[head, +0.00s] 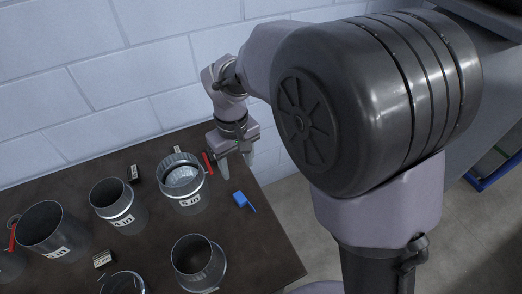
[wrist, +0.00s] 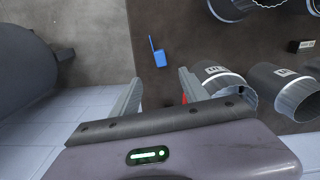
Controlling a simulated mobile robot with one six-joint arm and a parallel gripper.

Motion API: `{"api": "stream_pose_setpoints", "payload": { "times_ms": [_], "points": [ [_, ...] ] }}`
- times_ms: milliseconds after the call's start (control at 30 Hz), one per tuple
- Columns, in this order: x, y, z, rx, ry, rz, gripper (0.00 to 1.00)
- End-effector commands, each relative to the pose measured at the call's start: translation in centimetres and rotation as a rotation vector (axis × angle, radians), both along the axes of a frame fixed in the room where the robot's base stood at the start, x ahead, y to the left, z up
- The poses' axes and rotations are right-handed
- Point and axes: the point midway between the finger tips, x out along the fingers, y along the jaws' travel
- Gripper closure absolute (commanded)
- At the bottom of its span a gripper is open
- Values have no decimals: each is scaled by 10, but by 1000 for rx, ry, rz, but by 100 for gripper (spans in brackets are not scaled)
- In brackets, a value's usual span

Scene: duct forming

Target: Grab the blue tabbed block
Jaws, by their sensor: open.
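The blue tabbed block (head: 241,199) lies on the dark table near its right edge in the head view. It also shows in the wrist view (wrist: 158,56), beyond the fingertips, with its thin tab pointing up in that picture. My gripper (head: 236,165) is above the table's back right part in the head view, behind the block and apart from it. In the wrist view my gripper (wrist: 158,85) has its two fingers spread apart with nothing between them.
Several metal duct cans stand on the dark table (head: 262,255); the nearest, a labelled can (head: 185,192), is left of the block. A red-handled item (head: 208,163) is by that can, close to my gripper. The table edge is just right of the block.

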Motion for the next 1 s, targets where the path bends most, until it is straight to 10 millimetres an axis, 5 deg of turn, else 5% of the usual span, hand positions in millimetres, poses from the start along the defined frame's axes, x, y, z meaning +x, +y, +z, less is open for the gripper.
{"api": "stream_pose_setpoints", "payload": {
  "times_ms": [167, 500, 1000],
  "points": [
    [0, 3, -17, -5, 6, 14, 47],
    [0, 3, -113, -4, 6, 11, 47],
    [7, 6, -179, -4, 4, 10, 47]
  ]
}}
